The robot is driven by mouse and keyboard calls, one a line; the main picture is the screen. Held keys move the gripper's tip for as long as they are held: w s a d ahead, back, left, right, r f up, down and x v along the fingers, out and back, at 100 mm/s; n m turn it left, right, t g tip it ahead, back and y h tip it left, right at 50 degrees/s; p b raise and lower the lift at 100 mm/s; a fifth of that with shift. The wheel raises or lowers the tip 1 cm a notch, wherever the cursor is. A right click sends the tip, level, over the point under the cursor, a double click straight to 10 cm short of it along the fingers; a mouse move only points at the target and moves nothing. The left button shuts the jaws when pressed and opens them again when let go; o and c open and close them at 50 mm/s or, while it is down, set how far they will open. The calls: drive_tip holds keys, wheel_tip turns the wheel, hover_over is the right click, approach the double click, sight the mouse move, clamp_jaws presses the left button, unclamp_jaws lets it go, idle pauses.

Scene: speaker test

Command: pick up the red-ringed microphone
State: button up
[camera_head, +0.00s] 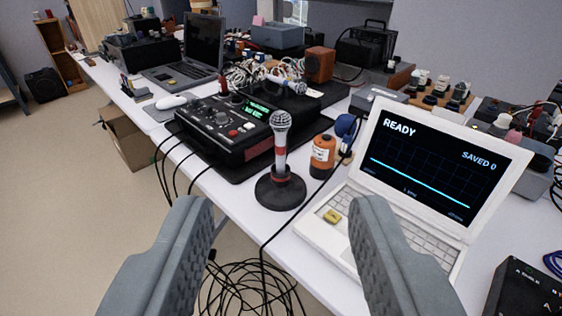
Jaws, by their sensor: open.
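The red-ringed microphone (281,142) stands upright in a round black stand (280,192) near the front edge of the white table. It has a grey mesh head, a white body and a red ring low on the body. My gripper (278,220) is open and empty. Its two grey fingers frame the stand from the near side, apart from the microphone. A second microphone (289,85) with a grey mesh head lies further back, partly hidden among cables.
A black recorder (222,126) stands left of the microphone. Coiled black cables (250,284) hang below the front edge. The table (236,194) is bare just left of the stand.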

drive_tip(key=w+f+g, duration=0.1)
drive_tip(key=w+f, duration=0.5)
drive_tip(key=w, duration=0.3)
drive_tip(key=g, duration=0.2)
approach(280, 153)
drive_tip(key=shift+x, duration=4.75)
clamp_jaws()
